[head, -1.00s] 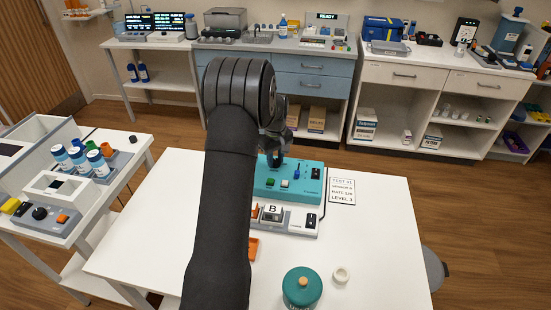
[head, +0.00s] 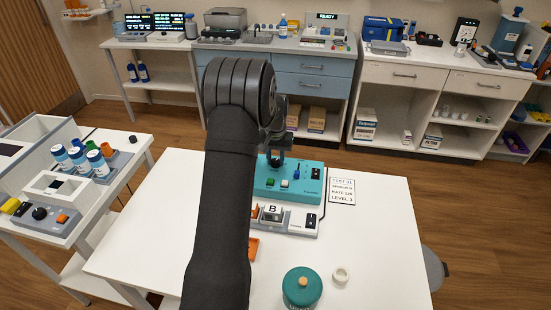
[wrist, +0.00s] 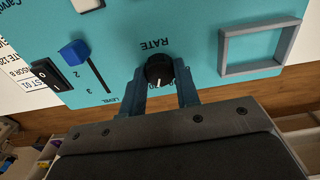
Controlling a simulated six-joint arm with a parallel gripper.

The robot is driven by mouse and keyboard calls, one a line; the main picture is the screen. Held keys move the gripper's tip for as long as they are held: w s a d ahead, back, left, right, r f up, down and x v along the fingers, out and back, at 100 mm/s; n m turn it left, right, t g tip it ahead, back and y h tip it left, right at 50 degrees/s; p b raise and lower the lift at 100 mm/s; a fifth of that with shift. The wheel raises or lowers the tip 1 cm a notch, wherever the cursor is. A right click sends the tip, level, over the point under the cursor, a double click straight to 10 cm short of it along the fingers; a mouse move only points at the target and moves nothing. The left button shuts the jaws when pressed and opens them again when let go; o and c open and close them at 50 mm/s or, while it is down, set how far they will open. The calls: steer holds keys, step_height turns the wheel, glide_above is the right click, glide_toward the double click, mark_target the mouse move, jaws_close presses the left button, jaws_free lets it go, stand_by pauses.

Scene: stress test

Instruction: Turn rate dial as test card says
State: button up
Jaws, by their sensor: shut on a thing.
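The teal test box (head: 309,169) stands on the white table. Its black rate dial (wrist: 160,67) lies under the word RATE in the wrist view, with a white pointer line. My gripper (wrist: 161,79) has one finger on each side of the dial and is shut on it. In the head view my gripper (head: 277,151) is over the box's back part, partly hidden by my arm. The test card (head: 342,190) lies right of the box; it reads TEST 01, sensor B, a rate line too small to read surely, and level 3.
A blue level slider (wrist: 75,53) and a black rocker switch (wrist: 45,74) are near the dial. A grey tray (head: 299,232) with a block marked B sits in front of the box. A teal round jar (head: 302,287) and a white ring (head: 341,275) stand nearer.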

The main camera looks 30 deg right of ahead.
mark_target(276, 161)
stand_by(0.3)
steer(key=o, duration=1)
steer(key=shift+r, duration=0.1)
step_height(276, 161, up, 17)
steer(key=shift+r, duration=0.2)
steer(key=shift+f, duration=0.1)
step_height(276, 161, down, 17)
steer(key=shift+f, duration=0.2)
stand_by(0.4)
steer(key=shift+r, duration=0.15)
